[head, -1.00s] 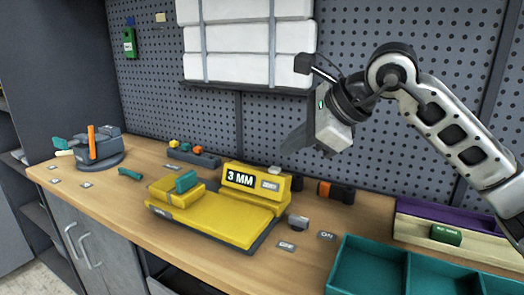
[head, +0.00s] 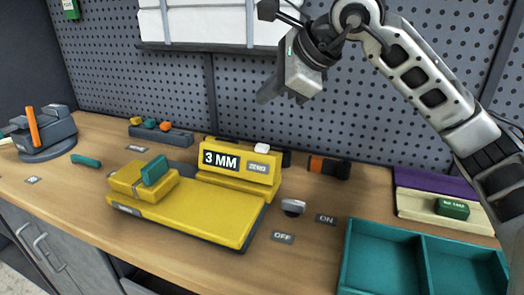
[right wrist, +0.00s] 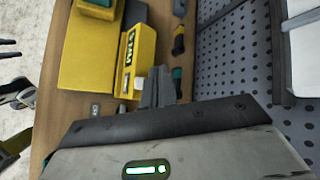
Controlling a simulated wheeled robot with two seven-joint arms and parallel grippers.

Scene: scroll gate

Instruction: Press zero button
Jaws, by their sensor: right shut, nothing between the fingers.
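The yellow device (head: 190,210) stands on the bench with a "3 MM" display (head: 220,160) and a "ZERO" label (head: 258,168) on its raised back. A small white button (head: 261,147) sits on top above that label. My right gripper (head: 268,97) is shut and empty, above the button and apart from it in the head view. In the right wrist view its fingers (right wrist: 157,88) overlap the device's edge beside a white patch (right wrist: 138,84). Grey and black parts at that view's left edge may be my left gripper; their state is unclear.
A teal tray (head: 348,250) is at the right front. A grey knob (head: 293,207) with ON and OFF labels is right of the device. A black and orange object (head: 330,167) lies behind. The pegboard (head: 100,60) backs the bench.

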